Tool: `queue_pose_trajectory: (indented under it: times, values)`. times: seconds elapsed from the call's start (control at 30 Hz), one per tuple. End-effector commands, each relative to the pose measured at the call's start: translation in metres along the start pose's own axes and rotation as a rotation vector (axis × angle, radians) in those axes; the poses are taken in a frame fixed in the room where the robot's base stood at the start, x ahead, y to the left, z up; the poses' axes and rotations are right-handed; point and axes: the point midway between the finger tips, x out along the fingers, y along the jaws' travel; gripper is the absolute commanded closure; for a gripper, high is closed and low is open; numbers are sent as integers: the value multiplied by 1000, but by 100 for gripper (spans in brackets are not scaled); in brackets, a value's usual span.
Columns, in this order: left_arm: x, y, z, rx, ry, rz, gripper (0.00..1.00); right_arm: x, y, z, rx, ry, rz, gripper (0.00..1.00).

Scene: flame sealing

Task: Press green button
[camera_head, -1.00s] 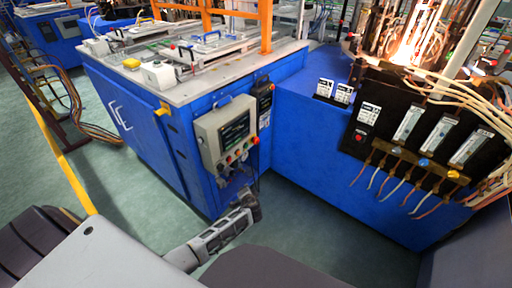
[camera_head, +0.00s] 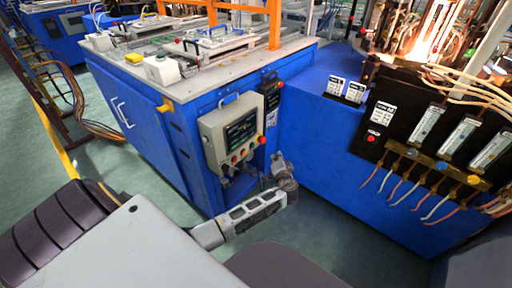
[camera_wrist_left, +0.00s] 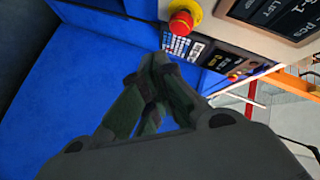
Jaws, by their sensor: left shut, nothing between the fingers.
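A beige control panel (camera_head: 228,145) with a dark screen (camera_head: 241,131) hangs on the side of the blue machine. A row of small coloured buttons (camera_head: 243,153) runs along its lower edge. I cannot make out for certain which one is green. My left gripper (camera_head: 285,174) is below and to the right of the panel, apart from it. In the left wrist view its fingers (camera_wrist_left: 157,65) are shut and empty. A red emergency button with a yellow collar (camera_wrist_left: 183,20) shows beyond the fingertips, on the panel's edge. The green button is not seen in that view. My right gripper is not in view.
A dark keypad unit (camera_head: 271,98) is mounted to the right of the panel. A blue cabinet (camera_head: 310,140) stands right of my left gripper, with gauges and hanging wires further right. Green floor (camera_head: 330,235) is free in front.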

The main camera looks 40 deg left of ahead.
Motion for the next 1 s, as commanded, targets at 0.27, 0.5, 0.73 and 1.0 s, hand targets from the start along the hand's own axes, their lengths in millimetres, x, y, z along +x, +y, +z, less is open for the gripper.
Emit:
queue_pose_trajectory:
  times: [0.27, 0.5, 0.73, 1.0]
  values:
    - [0, 0, 0, 0, 0, 1, 100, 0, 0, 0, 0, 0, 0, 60]
    - [6, -4, 4, 1, 0, 0, 100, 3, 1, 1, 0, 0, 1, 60]
    - [17, -13, 13, 1, -1, 1, 100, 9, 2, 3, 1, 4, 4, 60]
    - [35, -25, 26, 2, -1, 1, 100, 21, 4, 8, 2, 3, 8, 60]
